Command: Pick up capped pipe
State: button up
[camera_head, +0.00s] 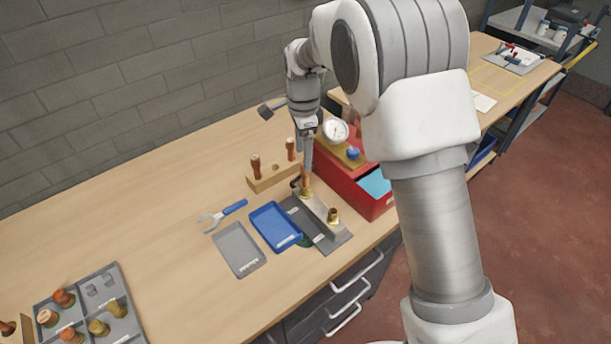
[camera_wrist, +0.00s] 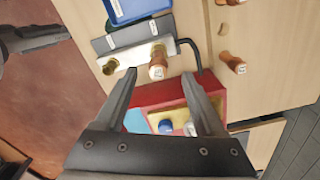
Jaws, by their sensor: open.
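A copper-coloured pipe with a pale, labelled top (camera_wrist: 158,64) stands upright in one socket of a metal fixture block (camera_wrist: 134,58). In the head view the pipe (camera_head: 305,184) shows just below my gripper (camera_head: 305,160). My gripper's open fingers (camera_wrist: 160,76) show either side of the pipe's line in the wrist view. I cannot tell whether they touch it. An empty-looking brass fitting (camera_head: 333,215) is at the fixture's other end.
A red box with a gauge (camera_head: 336,131) and a blue knob (camera_head: 352,153) stands close on the right. A parts tray (camera_head: 70,310) is front left.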

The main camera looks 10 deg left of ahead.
aim_at(305, 179)
jog(key=f, duration=0.4)
jog(key=shift+d+f+p, duration=0.15)
jog(key=shift+d+p, duration=0.15)
grip_shut()
